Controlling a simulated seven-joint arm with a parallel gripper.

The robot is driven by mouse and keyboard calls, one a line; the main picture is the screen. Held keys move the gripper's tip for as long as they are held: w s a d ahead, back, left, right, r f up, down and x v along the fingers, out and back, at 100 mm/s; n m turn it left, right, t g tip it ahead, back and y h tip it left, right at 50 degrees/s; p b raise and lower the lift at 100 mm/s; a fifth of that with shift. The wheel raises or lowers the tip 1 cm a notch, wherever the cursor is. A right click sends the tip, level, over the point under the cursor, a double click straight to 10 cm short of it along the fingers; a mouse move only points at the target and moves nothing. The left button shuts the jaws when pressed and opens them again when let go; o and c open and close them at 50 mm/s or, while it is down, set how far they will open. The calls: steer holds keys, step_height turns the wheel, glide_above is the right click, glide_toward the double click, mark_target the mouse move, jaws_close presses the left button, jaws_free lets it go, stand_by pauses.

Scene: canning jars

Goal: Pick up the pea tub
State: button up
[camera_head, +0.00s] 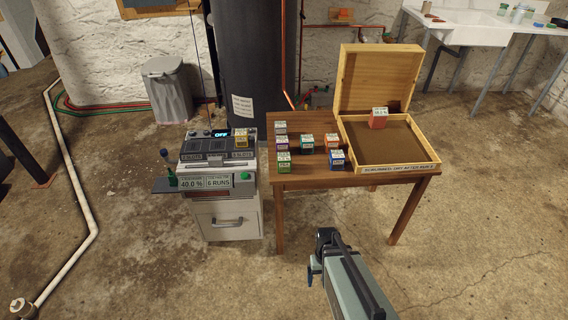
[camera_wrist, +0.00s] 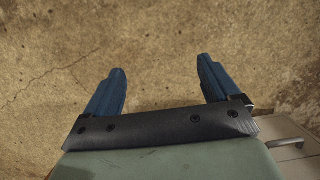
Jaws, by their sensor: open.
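Several small labelled tubs stand on the wooden table in the head view. A green tub (camera_head: 284,168) at the table's front left has a white label that seems to read PEA, though the print is tiny. A purple tub (camera_head: 282,144) stands behind it. My gripper (camera_head: 312,272) is in front of the table, lower in the picture and apart from all tubs. In the wrist view my gripper (camera_wrist: 161,68) has its two blue fingers spread, with only bare floor between them.
On the table (camera_head: 310,179) are also teal, orange and blue tubs. An open wooden box (camera_head: 345,140) at right holds a red tub (camera_head: 379,118). A control cabinet (camera_head: 228,218) stands at left, with a yellow tub (camera_head: 241,138) on top. Floor in front is clear.

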steer(key=w+r+t, duration=0.2)
steer(key=w+r, duration=0.4)
steer(key=w, duration=0.7)
steer(key=n+t+y, duration=0.2)
steer(key=t, duration=0.1)
glide_toward(286, 156)
steer(key=s+d+f, duration=0.1)
steer(key=d+f, duration=0.1)
steer(key=s+d+f, duration=0.4)
steer(key=f, duration=0.1)
steer(key=shift+d, duration=0.3)
steer(key=w+a+r+n+y, duration=0.1)
steer(key=w+a+r+n, duration=0.1)
steer(key=w+r+n, duration=0.35)
steer(key=a+f+n, duration=0.1)
steer(key=f+n, duration=0.1)
steer(key=n, duration=0.1)
steer(key=a+f+n+g+y, duration=0.1)
steer(key=a+f+n, duration=0.1)
steer(key=n, duration=0.2)
steer(key=a+f+n, duration=0.2)
steer(key=n, duration=0.1)
steer(key=shift+w+a+n+g, duration=0.25)
steer(key=shift+w+n+g, duration=0.1)
steer(key=shift+w+g, duration=0.05)
steer(key=shift+x, duration=2.7)
steer(key=shift+w+d, duration=0.1)
steer(key=shift+w, duration=0.05)
steer(key=shift+c, duration=0.2)
